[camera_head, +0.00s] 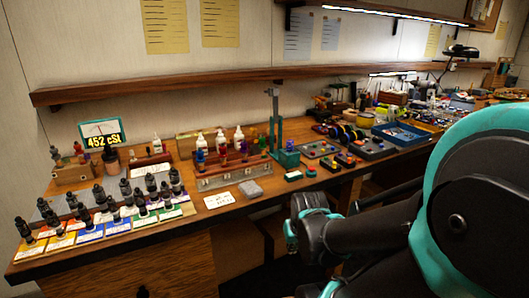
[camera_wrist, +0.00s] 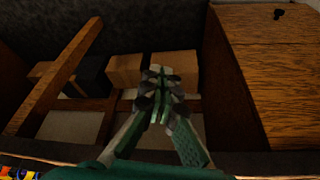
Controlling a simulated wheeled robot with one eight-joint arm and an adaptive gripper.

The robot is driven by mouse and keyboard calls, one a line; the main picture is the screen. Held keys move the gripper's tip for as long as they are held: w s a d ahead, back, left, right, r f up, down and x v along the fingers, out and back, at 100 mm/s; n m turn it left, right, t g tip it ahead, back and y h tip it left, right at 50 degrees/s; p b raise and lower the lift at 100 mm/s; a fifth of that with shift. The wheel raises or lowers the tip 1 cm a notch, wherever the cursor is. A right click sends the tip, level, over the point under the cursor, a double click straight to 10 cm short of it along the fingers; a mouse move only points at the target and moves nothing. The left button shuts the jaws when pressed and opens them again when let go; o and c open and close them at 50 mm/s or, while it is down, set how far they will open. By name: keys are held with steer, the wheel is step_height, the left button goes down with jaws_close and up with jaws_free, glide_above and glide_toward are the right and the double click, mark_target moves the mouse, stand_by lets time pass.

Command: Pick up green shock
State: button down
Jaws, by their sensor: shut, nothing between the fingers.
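A wooden rack (camera_head: 234,176) on the workbench holds a row of small upright coloured shocks. The one at its right end (camera_head: 262,143) looks green, but it is too small to be sure. My gripper shows in the wrist view (camera_wrist: 162,88) with its fingers together and nothing between them. It points at the space beneath the bench, where no shock shows. In the head view my arm is at the lower right, in front of the bench edge and well apart from the rack. The fingertips cannot be made out there.
Several black shocks stand on coloured cards (camera_head: 90,233) at the bench's left. A teal stand (camera_head: 285,158) rises right of the rack. A grey block (camera_head: 250,189) and a white card (camera_head: 218,200) lie in front. A shelf (camera_head: 200,86) overhangs the bench. Boxes (camera_wrist: 174,65) sit underneath.

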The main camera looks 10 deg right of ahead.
steer(key=c, duration=2.2)
jaws_free()
steer(key=o, duration=1.1)
steer(key=shift+m+g+h, duration=0.3)
steer(key=shift+m+h, duration=0.3)
steer(key=shift+m, duration=0.3)
steer(key=w+r, duration=0.4)
steer(key=w, duration=0.1)
steer(key=w+a+r, duration=0.1)
steer(key=w+r, duration=0.3)
steer(key=w, duration=0.1)
steer(key=w+r, duration=0.5)
steer(key=w, duration=0.1)
steer(key=shift+a+r, duration=0.1)
steer(key=shift+a, duration=0.25)
steer(key=shift+c, duration=0.2)
steer(key=m+h, duration=0.2)
steer(key=m, duration=0.1)
glide_toward(261, 140)
steer(key=x, duration=0.7)
steer(key=shift+w, duration=0.45)
steer(key=shift+s+x, duration=0.15)
steer(key=shift+x, duration=1.25)
steer(key=shift+s+x, duration=0.15)
steer(key=shift+x, duration=1.3)
